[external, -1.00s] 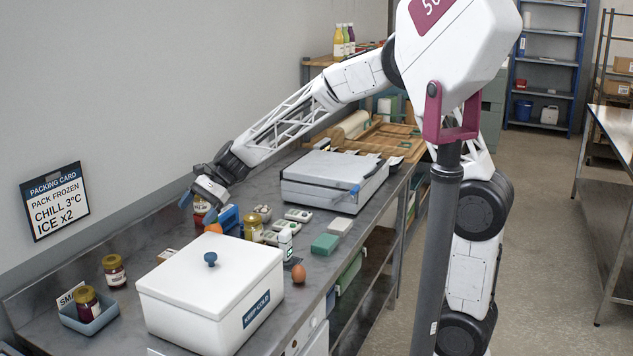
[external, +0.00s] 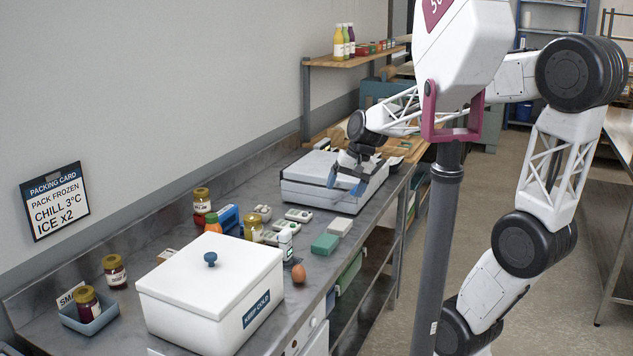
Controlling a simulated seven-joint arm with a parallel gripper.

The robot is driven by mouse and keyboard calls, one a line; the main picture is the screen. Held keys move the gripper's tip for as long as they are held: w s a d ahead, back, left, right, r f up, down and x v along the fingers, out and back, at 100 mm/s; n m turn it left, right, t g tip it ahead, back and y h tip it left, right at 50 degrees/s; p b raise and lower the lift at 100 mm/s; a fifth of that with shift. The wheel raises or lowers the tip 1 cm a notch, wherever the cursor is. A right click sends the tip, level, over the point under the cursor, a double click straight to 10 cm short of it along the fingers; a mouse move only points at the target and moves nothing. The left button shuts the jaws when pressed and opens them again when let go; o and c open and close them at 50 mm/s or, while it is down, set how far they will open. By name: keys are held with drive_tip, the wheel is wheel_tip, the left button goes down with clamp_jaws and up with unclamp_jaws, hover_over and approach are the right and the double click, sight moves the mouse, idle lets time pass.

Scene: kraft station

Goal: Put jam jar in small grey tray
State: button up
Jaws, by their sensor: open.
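A small grey tray (external: 97,324) stands at the left end of the counter. A dark jam jar with a gold lid (external: 87,302) is in it, leaning a little. A second jam jar (external: 115,272) stands upright on the counter behind the tray. A third jar (external: 202,200) with a gold lid stands farther along, near the wall. My gripper (external: 345,188) is open, with nothing seen between its blue fingertips. It is over the front side of the flat silver machine, well away from the jars and tray.
A white lidded cold box (external: 190,310) stands right of the tray. The silver machine (external: 318,195) lies beyond.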

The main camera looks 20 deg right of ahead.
drive_tip(key=s+d+f+n+t+h, duration=0.1)
drive_tip(key=s+d+h, duration=0.1)
drive_tip(key=s+d, duration=0.4)
drive_tip(key=s+d+f+n+h, duration=0.1)
drive_tip(key=s+d+h, duration=0.1)
drive_tip(key=s+d, duration=0.4)
drive_tip(key=shift+d+f+t, duration=0.25)
drive_tip(key=shift+d+t, duration=0.15)
drive_tip(key=shift+d, duration=1.35)
